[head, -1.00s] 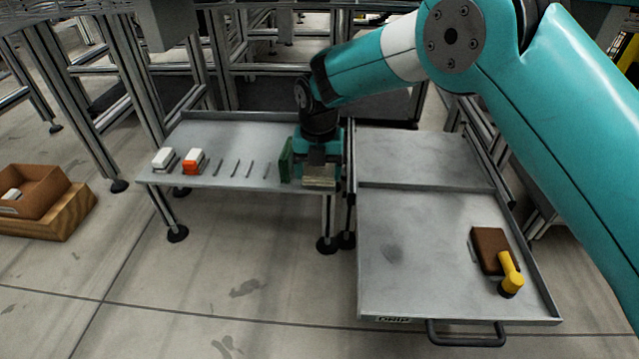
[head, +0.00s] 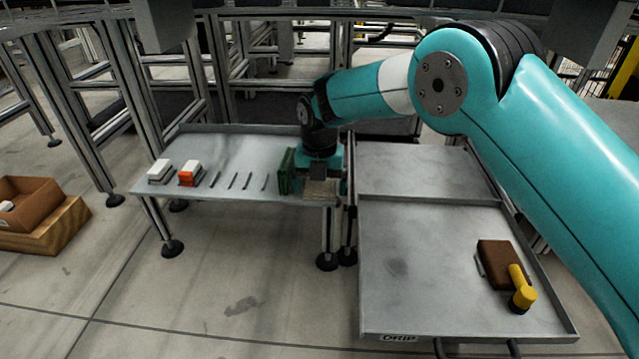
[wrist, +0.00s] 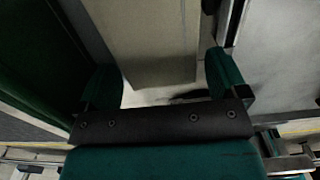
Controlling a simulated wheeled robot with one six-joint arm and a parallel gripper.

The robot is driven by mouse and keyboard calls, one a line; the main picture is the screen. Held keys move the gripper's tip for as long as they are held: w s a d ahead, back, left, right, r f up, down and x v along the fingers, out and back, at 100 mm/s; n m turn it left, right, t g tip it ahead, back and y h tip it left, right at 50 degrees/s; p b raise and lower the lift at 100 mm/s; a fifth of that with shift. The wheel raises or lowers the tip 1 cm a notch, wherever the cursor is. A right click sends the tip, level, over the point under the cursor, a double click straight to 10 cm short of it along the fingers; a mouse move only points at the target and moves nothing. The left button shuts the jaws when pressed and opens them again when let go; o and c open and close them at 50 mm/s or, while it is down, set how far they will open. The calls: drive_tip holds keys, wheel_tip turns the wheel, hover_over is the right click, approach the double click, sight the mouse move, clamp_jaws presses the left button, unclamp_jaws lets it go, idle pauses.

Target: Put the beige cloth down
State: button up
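The beige cloth (head: 321,188) is a folded block at the front right end of the grey side table (head: 232,150), right below my gripper. In the wrist view the cloth (wrist: 152,40) lies between and beyond the two teal fingers of my gripper (wrist: 163,75). The fingers stand wide apart, with a narrow gap showing between the cloth and the right finger. My gripper also shows in the head view (head: 320,168), pointing down, its fingers mostly hidden there. The cloth seems to rest on the table; its underside is hidden.
A dark green item (head: 287,171) stands just left of the cloth. Further left are several thin dark slots, an orange-and-white block (head: 190,174) and a white block (head: 160,171). The grey drip tray (head: 430,270) to the right holds a brown block (head: 497,263) and a yellow-handled item (head: 521,290).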

sight(319, 187)
drive_tip(key=shift+o, duration=0.3)
drive_tip(key=shift+f+b, duration=0.3)
drive_tip(key=shift+b, duration=0.7)
wheel_tip(319, 187, up, 8)
drive_tip(key=p, duration=0.6)
drive_tip(key=shift+s, duration=0.1)
